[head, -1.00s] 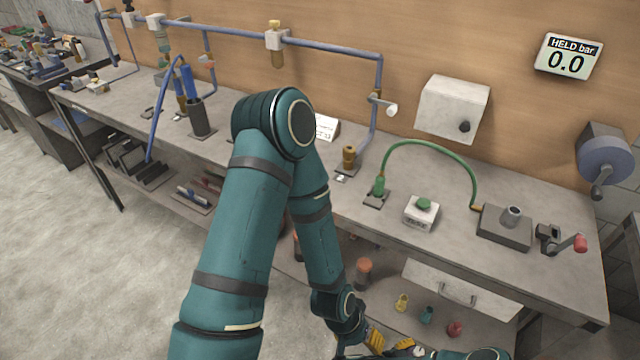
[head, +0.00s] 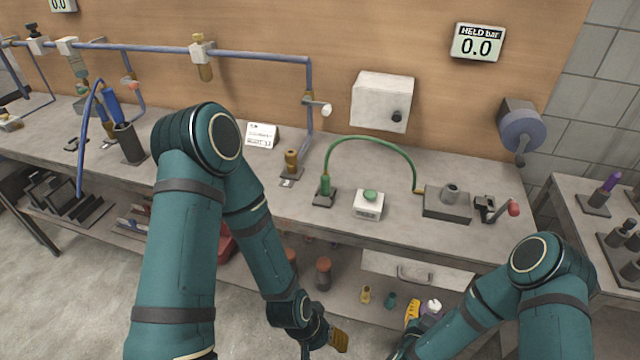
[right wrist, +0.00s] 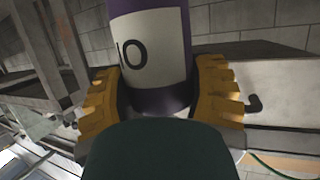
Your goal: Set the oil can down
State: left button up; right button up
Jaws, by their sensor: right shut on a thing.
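The oil can looks like a purple cylinder with a white label marked "10" (right wrist: 150,50) in the right wrist view. My right gripper (right wrist: 160,75) has its yellow fingers on both sides of it and is shut on it. In the head view only a small purple and white part of the can (head: 433,306) shows beside the right gripper (head: 414,314), low in front of the bench. My left gripper (head: 332,342) is at the bottom of the head view, partly cut off. Its jaws cannot be made out.
The bench (head: 400,235) carries a green hose (head: 375,140), a white box with a green button (head: 368,204) and a grey block (head: 447,203). A side table (head: 565,190) with dark holders stands at the right.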

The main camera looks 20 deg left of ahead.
jog(key=w+d+r+n+y, duration=0.2)
jog(key=d+r, duration=0.3)
jog(key=r, duration=0.6)
jog(key=shift+w+d+r+n+t+y, duration=0.15)
jog(key=shift+d+r+n+t+y, duration=0.15)
jog(key=shift+n+y, duration=0.45)
